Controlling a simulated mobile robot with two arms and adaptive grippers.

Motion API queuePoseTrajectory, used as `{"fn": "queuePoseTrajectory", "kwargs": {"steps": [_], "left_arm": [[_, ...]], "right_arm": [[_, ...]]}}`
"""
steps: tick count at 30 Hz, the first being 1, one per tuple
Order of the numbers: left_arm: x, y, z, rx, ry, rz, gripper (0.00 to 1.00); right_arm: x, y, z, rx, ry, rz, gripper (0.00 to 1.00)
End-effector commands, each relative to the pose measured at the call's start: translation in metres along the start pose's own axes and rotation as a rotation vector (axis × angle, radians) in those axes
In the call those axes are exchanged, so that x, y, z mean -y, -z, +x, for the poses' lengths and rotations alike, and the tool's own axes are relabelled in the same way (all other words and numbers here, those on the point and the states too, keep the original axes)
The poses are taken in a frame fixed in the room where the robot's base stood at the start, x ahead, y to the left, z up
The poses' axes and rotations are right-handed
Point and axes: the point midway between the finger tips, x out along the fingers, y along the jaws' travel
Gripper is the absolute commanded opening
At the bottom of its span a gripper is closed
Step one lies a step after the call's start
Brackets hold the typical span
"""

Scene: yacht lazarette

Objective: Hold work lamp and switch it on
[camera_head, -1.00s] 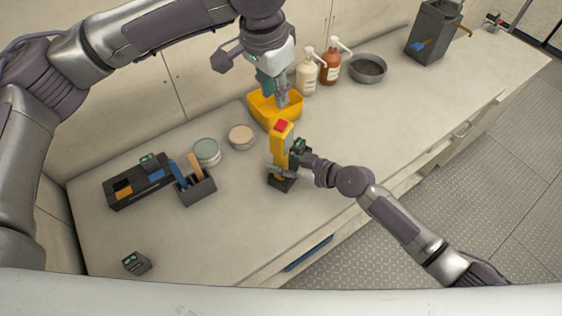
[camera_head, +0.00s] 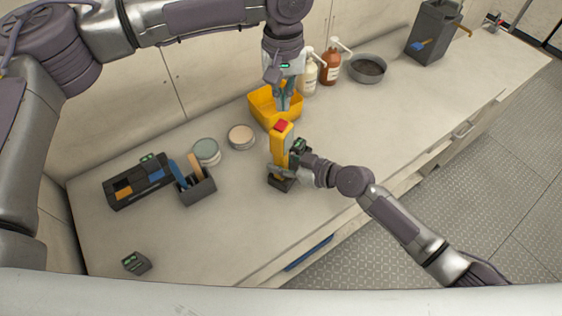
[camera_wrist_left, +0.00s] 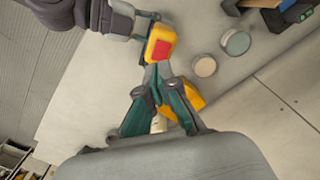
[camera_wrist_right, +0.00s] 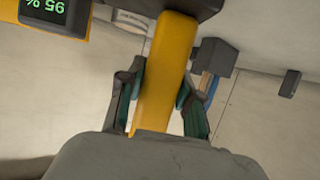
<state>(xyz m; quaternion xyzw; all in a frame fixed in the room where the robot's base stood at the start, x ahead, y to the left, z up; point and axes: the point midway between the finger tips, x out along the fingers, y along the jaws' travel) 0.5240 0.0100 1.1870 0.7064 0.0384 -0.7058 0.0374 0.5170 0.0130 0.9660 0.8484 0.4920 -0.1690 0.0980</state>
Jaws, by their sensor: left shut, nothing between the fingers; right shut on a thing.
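The yellow work lamp (camera_head: 279,150) stands upright on the counter on its dark base (camera_head: 281,185), with a red button (camera_head: 281,126) on top. My right gripper (camera_head: 289,171) is shut on its yellow body. In the right wrist view its fingers (camera_wrist_right: 160,92) flank the yellow handle (camera_wrist_right: 165,65). My left gripper (camera_head: 285,106) is shut and empty, pointing down in front of the yellow bin, above and behind the lamp's top. In the left wrist view its fingertips (camera_wrist_left: 161,75) appear close to the red button (camera_wrist_left: 156,58); contact cannot be told.
The yellow bin (camera_head: 262,108), two pump bottles (camera_head: 331,66) and a round pan (camera_head: 367,68) stand behind. Two round tins (camera_head: 241,134), a dark holder (camera_head: 197,187) and a dark tray (camera_head: 122,199) are left. The counter right of the lamp is mostly clear.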

Motion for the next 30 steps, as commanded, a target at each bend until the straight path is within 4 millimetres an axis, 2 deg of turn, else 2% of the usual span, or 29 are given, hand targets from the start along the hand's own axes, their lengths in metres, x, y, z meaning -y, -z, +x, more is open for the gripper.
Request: {"fn": "queuePoseTrajectory", "kwargs": {"steps": [3,9,30], "left_arm": [[0.000,-0.001,0.012,0.003,-0.001,0.001,0.00],[-0.001,-0.001,0.020,0.002,-0.002,0.002,0.00],[0.000,0.000,0.021,0.001,-0.001,0.002,0.00]], "right_arm": [[0.000,-0.001,0.000,0.001,0.000,0.000,0.00],[0.000,-0.001,0.000,0.001,0.000,0.000,0.00],[0.000,-0.001,0.000,0.001,0.000,0.000,0.00]]}}
